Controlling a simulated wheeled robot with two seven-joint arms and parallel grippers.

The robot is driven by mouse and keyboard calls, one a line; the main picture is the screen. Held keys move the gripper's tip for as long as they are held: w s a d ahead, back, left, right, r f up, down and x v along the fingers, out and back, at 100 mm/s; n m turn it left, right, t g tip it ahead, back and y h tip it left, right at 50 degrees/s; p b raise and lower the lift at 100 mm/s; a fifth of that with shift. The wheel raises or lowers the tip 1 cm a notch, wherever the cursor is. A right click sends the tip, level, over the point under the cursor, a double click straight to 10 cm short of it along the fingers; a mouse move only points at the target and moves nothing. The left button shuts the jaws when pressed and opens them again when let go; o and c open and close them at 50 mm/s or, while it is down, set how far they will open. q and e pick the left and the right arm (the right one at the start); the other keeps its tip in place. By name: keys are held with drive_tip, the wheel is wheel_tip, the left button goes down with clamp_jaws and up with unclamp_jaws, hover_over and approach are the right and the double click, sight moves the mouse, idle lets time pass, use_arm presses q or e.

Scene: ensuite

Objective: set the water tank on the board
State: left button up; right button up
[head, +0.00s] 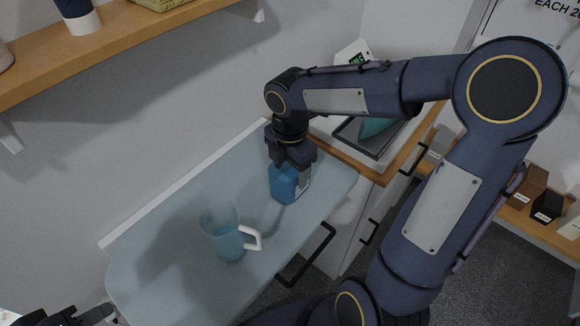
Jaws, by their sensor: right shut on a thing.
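The blue water tank (283,186) is between the fingers of my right gripper (290,170), which is shut on it from above. The tank is over the far right part of the pale blue board (170,290); I cannot tell whether its underside touches the surface. The fingers hide its upper part. My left gripper (95,314) shows only in part at the bottom left corner, by the board's near left end, and its opening is unclear.
A clear blue jug (225,238) with a white handle stands on the board, left of the tank. A cabinet with a wooden top (405,155) carries a tray with a teal thing (374,127). A wooden shelf (120,35) is at upper left. The board's left part is clear.

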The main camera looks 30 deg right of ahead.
drive_tip(key=shift+f, duration=0.2)
drive_tip(key=o, duration=1.1)
wheel_tip(320, 180, up, 12)
drive_tip(key=s+f+m+t+y, duration=0.1)
drive_tip(key=s+f+m+t, duration=0.1)
drive_tip(key=s+m, duration=0.3)
drive_tip(key=s+a+f+m+t+y, duration=0.1)
drive_tip(key=s+m, duration=0.4)
drive_tip(key=m, duration=0.5)
drive_tip(key=s+f+m+t+y, duration=0.1)
drive_tip(key=s+f+m+t, duration=0.1)
drive_tip(key=s+m, duration=0.3)
drive_tip(key=shift+s+a+f+m+t+y+p, duration=0.1)
drive_tip(key=shift+s+f+m+t+y+p, duration=0.15)
drive_tip(key=shift+m, duration=0.45)
drive_tip(key=shift+s+a+f+m+t+y+p, duration=0.15)
drive_tip(key=shift+f+m, duration=0.15)
drive_tip(key=shift+m, duration=0.4)
